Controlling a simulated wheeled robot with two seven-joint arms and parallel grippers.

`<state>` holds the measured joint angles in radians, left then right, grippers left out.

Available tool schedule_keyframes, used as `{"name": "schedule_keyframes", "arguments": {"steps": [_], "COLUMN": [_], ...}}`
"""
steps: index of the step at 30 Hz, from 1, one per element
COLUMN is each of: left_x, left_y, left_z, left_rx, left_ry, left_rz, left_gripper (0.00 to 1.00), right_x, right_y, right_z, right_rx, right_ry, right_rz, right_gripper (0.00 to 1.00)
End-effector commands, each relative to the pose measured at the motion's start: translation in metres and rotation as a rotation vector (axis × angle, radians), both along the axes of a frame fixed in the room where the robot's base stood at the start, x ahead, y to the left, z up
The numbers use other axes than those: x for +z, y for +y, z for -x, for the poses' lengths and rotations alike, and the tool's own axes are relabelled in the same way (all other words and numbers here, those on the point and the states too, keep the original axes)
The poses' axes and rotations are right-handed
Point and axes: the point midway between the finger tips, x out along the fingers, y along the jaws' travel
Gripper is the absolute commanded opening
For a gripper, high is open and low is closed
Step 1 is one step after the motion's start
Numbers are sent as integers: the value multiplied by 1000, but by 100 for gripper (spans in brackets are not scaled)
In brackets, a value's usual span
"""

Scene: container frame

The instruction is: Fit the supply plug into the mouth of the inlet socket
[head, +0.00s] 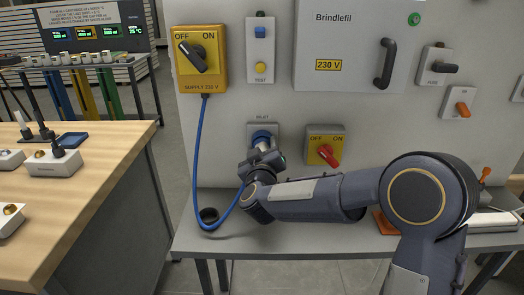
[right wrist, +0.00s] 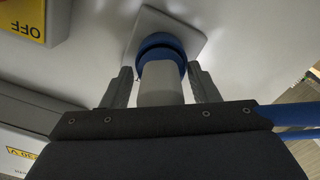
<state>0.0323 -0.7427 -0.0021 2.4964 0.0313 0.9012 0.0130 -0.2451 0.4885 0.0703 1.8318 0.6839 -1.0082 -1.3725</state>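The inlet socket (head: 262,135) is a grey wall plate with a blue collar; its blue collar also shows in the right wrist view (right wrist: 160,45). The supply plug (right wrist: 160,85) is a pale cylinder lined up with the collar, its front end at or inside it. How deep it sits I cannot tell. My right gripper (right wrist: 162,82) has a finger on each side of the plug, with a narrow gap showing on both sides. In the head view the right gripper (head: 265,158) hides most of the plug. My left gripper is out of view.
The blue cable (head: 197,150) hangs from the yellow supply box (head: 199,60) and loops up toward my right wrist. A yellow switch box with a red knob (head: 326,147) is right of the socket. The grey bench (head: 215,240) lies below; a wooden table (head: 75,195) stands left.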

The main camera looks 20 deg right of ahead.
Motion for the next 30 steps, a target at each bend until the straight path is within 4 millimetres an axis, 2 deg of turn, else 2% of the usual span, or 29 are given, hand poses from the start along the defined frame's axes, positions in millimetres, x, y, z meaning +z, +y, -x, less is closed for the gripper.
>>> {"name": "schedule_keyframes", "arguments": {"steps": [1,3,13,24,30], "left_x": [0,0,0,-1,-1], "left_y": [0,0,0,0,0], "left_z": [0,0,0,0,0], "left_rx": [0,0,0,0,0], "left_ry": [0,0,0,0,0], "left_rz": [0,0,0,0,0], "left_gripper": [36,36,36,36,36], "right_x": [-1,-1,-2,-1,-2], "right_y": [0,0,2,19,22], "right_z": [0,0,5,60,75], "right_rx": [0,0,3,4,2], "right_ry": [1,2,5,3,3], "right_rz": [0,0,1,0,0], "right_gripper": [62,70,70,70,70]}}
